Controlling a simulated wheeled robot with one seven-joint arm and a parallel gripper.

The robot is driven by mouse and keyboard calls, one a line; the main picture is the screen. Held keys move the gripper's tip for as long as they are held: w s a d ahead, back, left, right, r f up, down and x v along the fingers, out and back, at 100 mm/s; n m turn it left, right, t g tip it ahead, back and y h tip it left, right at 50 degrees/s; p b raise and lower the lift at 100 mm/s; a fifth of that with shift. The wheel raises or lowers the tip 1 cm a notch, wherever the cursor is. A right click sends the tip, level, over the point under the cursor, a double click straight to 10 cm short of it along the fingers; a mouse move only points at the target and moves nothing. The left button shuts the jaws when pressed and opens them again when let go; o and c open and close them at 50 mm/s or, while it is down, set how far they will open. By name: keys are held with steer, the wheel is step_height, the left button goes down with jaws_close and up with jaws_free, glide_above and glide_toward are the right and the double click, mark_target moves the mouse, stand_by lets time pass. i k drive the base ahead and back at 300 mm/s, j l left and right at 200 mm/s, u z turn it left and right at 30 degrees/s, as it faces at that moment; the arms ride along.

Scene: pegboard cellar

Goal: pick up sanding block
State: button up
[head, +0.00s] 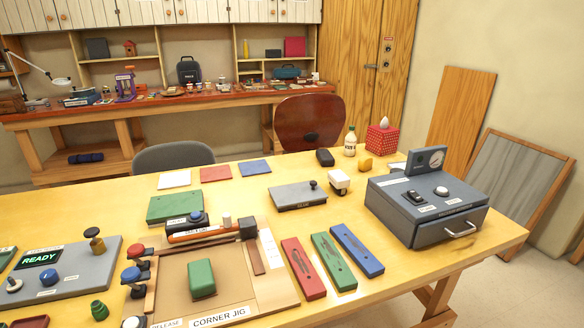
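No label in the head view marks a sanding block, so I cannot tell for sure which thing it is. A small dark rounded block (325,157) lies near the table's far edge. A small yellow piece (366,164) lies right of it, and a white-topped piece with a dark base (339,181) stands in front. A green block (202,278) sits on the tray of the corner jig (272,300). My gripper is not in view.
The yellow table (400,280) carries a grey box with a dial (428,210) at right. Red (303,268), green (333,261) and blue (357,249) bars lie at centre. A grey panel reading READY (85,265) is at left. A chair (310,120) stands behind.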

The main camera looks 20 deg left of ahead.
mark_target(202, 282)
steer(key=i+u, duration=0.15)
steer(key=u, duration=0.25)
steer(key=i+l+u, duration=0.1)
steer(key=u, duration=0.35)
steer(key=i+l+u, duration=0.1)
steer(key=u, duration=0.3)
steer(key=i+l+u, duration=0.2)
steer(key=u, duration=0.25)
steer(key=i+l+u, duration=0.15)
steer(key=u, duration=0.25)
steer(key=k+l, duration=0.05)
